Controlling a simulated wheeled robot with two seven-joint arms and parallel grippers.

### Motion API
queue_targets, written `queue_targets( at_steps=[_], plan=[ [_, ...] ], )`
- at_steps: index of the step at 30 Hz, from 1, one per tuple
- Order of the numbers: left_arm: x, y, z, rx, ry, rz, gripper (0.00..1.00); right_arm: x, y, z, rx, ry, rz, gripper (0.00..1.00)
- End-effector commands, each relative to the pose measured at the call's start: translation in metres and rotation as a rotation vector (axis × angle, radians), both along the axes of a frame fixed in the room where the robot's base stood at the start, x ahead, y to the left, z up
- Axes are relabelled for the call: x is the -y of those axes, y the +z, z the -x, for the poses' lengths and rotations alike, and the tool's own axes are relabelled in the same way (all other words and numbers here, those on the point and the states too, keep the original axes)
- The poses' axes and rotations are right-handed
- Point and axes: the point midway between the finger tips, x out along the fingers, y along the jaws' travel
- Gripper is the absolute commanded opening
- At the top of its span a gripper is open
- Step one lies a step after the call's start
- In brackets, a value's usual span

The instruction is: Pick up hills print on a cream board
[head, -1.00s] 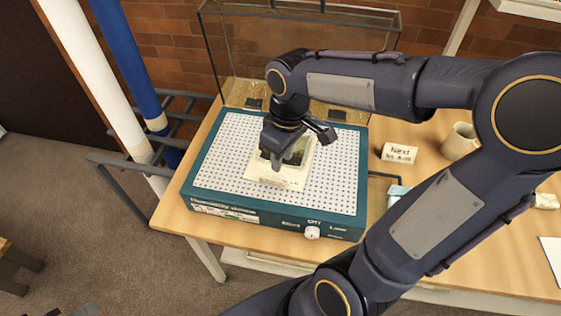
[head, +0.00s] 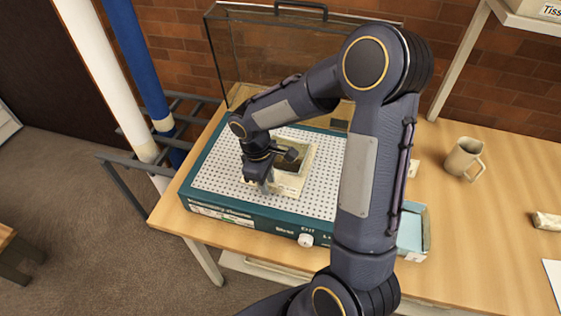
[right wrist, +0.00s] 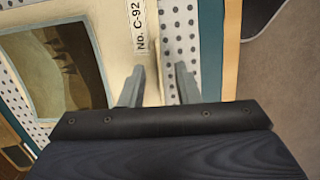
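The hills print on a cream board (head: 291,183) lies on the white perforated top of a teal device (head: 255,221) in the head view, partly hidden by my right gripper. In the right wrist view its picture of brown hills (right wrist: 62,62) and a label reading "No. C-92" (right wrist: 139,26) show. My right gripper (right wrist: 160,85) is open at the board's edge. One finger is over the cream border and the other over the perforated surface; I cannot tell whether they touch. In the head view the right gripper (head: 260,186) is at the board's left front side. My left gripper is not in view.
A clear lid (head: 290,62) stands open behind the device. A mug (head: 463,158) and a light-blue box (head: 411,232) are to the right on the wooden table (head: 480,228). White and blue poles (head: 140,65) stand at the left. The table's right part is mostly clear.

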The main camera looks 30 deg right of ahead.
Motion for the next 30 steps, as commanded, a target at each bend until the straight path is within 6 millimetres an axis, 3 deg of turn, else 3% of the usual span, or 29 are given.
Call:
queue_targets(
  at_steps=[8, 15, 30],
  plan=[
    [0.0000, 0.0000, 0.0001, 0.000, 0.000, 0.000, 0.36, 0.0003, -0.0031, 0.0004, 0.000, -0.001, 0.000, 0.28],
    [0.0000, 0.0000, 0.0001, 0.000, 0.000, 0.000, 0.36, 0.0002, -0.0028, 0.0003, 0.000, -0.001, 0.000, 0.00],
    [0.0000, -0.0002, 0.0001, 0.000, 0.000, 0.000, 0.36, 0.0004, 0.0036, -0.0006, 0.004, -0.002, 0.001, 0.00]
  ],
)
